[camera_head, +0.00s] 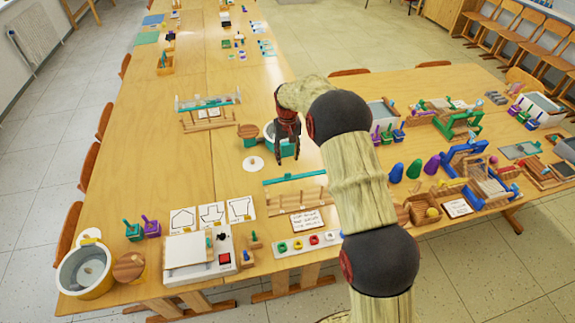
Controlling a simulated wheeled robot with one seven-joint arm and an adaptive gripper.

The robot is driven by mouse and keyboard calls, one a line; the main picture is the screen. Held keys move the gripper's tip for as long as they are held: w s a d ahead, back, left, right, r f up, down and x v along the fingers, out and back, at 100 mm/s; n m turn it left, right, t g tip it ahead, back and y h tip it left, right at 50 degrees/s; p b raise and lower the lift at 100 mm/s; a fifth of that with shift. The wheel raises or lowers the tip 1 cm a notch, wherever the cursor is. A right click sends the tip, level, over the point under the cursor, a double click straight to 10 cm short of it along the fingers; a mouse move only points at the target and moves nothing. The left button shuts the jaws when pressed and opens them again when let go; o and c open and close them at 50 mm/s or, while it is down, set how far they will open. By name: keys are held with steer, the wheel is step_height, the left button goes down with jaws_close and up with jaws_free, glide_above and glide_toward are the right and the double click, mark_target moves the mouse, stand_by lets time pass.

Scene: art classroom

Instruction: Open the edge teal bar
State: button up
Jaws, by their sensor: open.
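A long teal bar (295,178) lies along the back of a wooden slatted rack (297,198) in the middle of the near table. A second teal bar (207,105) belongs to a similar rack with a clear panel farther back on the left. I cannot tell from the picture which one is the edge bar. My gripper (287,154) points down, open and apparently empty, above and behind the nearer bar. It is in front of a teal-and-white pot (271,132) and partly hides it. Whether the gripper touches the pot is unclear.
My arm crosses the table right of the rack. A text card (307,222) is before the rack. Blue, green and purple cones (414,169) stand right. Clear tabletop (195,160) lies left.

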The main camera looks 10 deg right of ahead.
step_height(320, 180, up, 2)
steer(key=shift+r, duration=0.15)
stand_by(0.5)
steer(key=s+f+g, duration=0.1)
steer(key=s+f, duration=0.2)
steer(key=s, duration=0.3)
steer(key=s+r+t+b, duration=0.2)
steer(key=s+r, duration=0.5)
steer(key=s, duration=0.6)
steer(key=s+r+t+b, duration=0.2)
steer(key=s+r, duration=0.6)
steer(key=s, duration=0.5)
steer(key=s+r+t+b, duration=0.2)
steer(key=s+r, duration=0.5)
steer(key=s, duration=0.6)
steer(key=shift+s+a+r+t, duration=0.15)
steer(key=shift+s+a+t, duration=0.05)
steer(key=shift+s+t, duration=0.1)
